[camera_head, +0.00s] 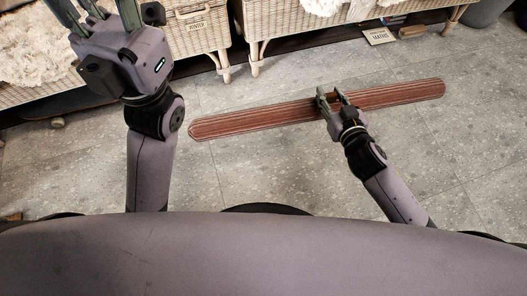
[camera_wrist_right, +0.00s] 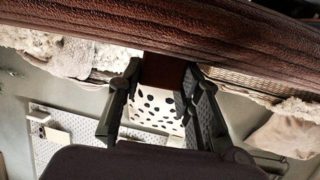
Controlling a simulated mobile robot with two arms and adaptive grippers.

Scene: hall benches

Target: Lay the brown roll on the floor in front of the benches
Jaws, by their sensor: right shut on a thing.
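The brown roll (camera_head: 250,119) is long and reddish brown with rounded ends. It spans the middle of the head view, roughly along the benches, its right end farther up the picture. My right gripper (camera_head: 331,98) is shut on it right of its middle. In the right wrist view the roll (camera_wrist_right: 220,30) crosses the top, with a brown part between the fingers of the right gripper (camera_wrist_right: 164,74). I cannot tell whether the roll touches the floor. My left gripper (camera_head: 98,12) is at the top left, fingers apart and empty, cut by the frame edge.
Wicker benches (camera_head: 275,28) with fluffy covers stand along the top. Grey tiled floor (camera_head: 245,170) is clear around the roll. A small sign (camera_head: 379,36) and a brown block (camera_head: 412,31) lie by the right bench. A dotted white thing (camera_wrist_right: 157,108) shows between the right fingers.

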